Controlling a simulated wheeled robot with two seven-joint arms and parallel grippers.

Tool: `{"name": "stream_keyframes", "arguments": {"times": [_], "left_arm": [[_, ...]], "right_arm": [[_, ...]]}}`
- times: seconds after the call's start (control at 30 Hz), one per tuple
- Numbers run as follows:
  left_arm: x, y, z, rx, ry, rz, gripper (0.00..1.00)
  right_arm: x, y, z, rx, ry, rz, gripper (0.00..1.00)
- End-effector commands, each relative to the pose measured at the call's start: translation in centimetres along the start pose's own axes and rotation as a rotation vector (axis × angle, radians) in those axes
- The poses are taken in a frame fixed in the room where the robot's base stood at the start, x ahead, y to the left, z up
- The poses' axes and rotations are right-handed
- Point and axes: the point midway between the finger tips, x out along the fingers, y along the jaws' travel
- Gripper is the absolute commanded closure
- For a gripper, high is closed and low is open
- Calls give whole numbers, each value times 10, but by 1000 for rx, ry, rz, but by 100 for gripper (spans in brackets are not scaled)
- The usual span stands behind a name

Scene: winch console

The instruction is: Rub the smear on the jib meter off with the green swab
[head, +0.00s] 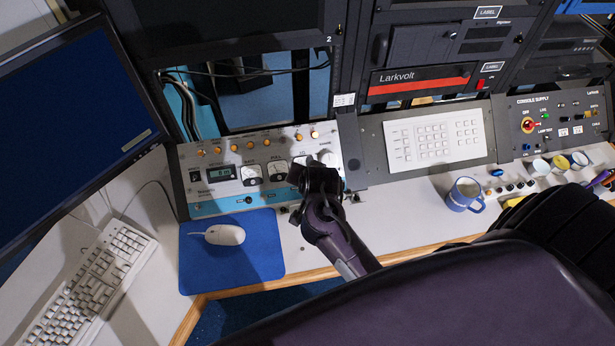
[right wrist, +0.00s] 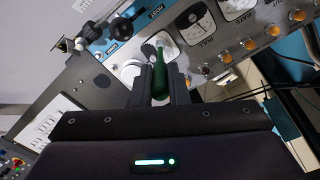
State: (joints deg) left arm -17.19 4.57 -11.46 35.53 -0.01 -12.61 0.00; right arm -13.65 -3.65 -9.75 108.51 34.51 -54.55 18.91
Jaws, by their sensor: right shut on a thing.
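My right gripper (head: 312,175) is over the right part of the sloped meter panel (head: 210,195) in the head view. In the right wrist view the gripper (right wrist: 160,90) is shut on the green swab (right wrist: 160,72), which points away from the wrist toward the panel. A white-faced meter (right wrist: 169,46) lies behind the swab tip, partly hidden. Two more needle meters (right wrist: 197,24) (right wrist: 234,8) sit beside it. I cannot make out the smear or whether the swab touches a meter. My left gripper is not in view.
Knobs and a black lever (right wrist: 90,31) stick up near the gripper. A blue mat (head: 230,265) with a mouse (head: 225,235) lies in front of the panel. A keypad (head: 435,140), a blue mug (head: 464,195) and several small cups (head: 560,163) are to the right.

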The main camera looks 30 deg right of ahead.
Motion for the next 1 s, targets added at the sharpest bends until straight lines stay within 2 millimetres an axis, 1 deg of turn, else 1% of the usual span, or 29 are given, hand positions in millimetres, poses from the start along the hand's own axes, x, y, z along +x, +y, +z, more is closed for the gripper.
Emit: {"name": "stream_keyframes", "arguments": {"times": [0.4,1.0], "left_arm": [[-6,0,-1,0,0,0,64],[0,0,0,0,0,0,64]], "right_arm": [[-1,0,0,1,0,0,100],[8,0,0,0,0,0,100]]}}
